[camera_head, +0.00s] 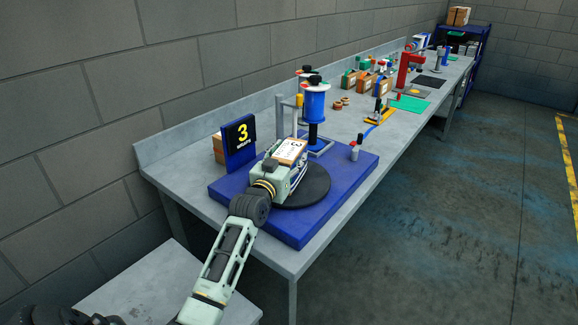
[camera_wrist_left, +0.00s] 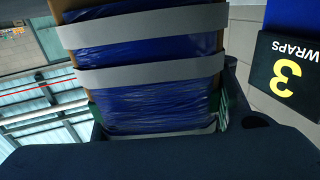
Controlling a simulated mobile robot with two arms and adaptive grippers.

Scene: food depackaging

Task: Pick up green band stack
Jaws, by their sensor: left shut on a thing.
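A boxy stack (camera_head: 291,151) with a cardboard top and a white label stands over the black round turntable (camera_head: 316,187); I cannot tell whether it touches it. In the left wrist view the stack (camera_wrist_left: 150,100) is wrapped in shiny blue film with wide grey bands, and small green edges show low at its sides. My left gripper (camera_head: 275,178) is shut on this stack from its near left side. The gripper's dark body (camera_wrist_left: 150,155) fills the bottom of the wrist view and hides the stack's lower end. My right gripper is not in view.
The turntable sits on a blue base (camera_head: 300,230) at the bench's near end. A black-and-blue "3 wraps" sign (camera_head: 240,140) stands left of the stack. A blue film roll post (camera_head: 315,103) is behind it, and a small bottle (camera_head: 355,150) right. Several boxes and tools line the bench further back.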

